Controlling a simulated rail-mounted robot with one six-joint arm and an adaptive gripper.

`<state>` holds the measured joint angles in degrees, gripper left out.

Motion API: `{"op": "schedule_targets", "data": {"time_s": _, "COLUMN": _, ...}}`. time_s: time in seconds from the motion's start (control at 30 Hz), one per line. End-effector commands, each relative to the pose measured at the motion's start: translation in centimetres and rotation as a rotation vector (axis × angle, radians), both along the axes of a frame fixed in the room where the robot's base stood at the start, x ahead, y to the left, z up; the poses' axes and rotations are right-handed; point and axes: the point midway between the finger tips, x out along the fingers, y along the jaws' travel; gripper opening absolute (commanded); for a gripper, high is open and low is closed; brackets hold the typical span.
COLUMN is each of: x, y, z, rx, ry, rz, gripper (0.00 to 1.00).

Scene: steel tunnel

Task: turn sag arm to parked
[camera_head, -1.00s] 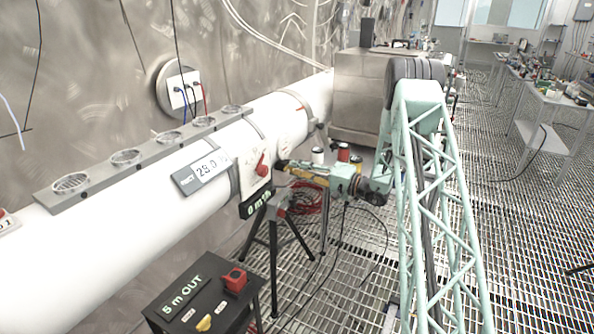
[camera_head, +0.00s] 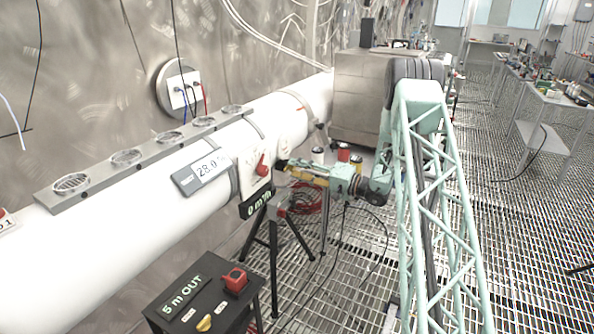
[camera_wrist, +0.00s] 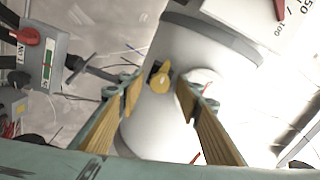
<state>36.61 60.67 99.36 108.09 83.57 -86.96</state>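My gripper (camera_head: 285,166) is at the side of the white pipe (camera_head: 130,230), beside a white panel with a red pointer (camera_head: 262,165). In the wrist view my gripper (camera_wrist: 160,84) is open, with one yellow finger on each side of a small yellow lever (camera_wrist: 162,79) on a dark mount. The lever appears between the fingertips, with gaps at both sides; contact is not visible. No readable label marks it as the sag arm. In the head view this lever is hidden or too small to make out.
A display on the pipe (camera_head: 202,172) reads about 28.0. A dark box marked "5 m OUT" (camera_head: 190,290) with a red switch (camera_head: 235,279) stands in front. A black tripod (camera_head: 272,250) stands below my gripper. Open grating floor (camera_head: 520,240) lies at right.

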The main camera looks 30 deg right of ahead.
Motion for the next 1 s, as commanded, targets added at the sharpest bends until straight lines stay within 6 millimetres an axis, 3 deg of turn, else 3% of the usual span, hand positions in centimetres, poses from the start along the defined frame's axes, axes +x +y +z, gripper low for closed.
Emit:
{"op": "schedule_targets", "data": {"time_s": 0.47, "x": -1.2, "y": -0.9, "z": 0.0, "rx": 0.001, "ry": 0.001, "rz": -0.002, "gripper": 0.32}}
{"op": "schedule_targets", "data": {"time_s": 1.0, "x": -6.9, "y": -4.8, "z": 0.0, "rx": 0.000, "ry": 0.001, "rz": -0.001, "gripper": 0.32}}
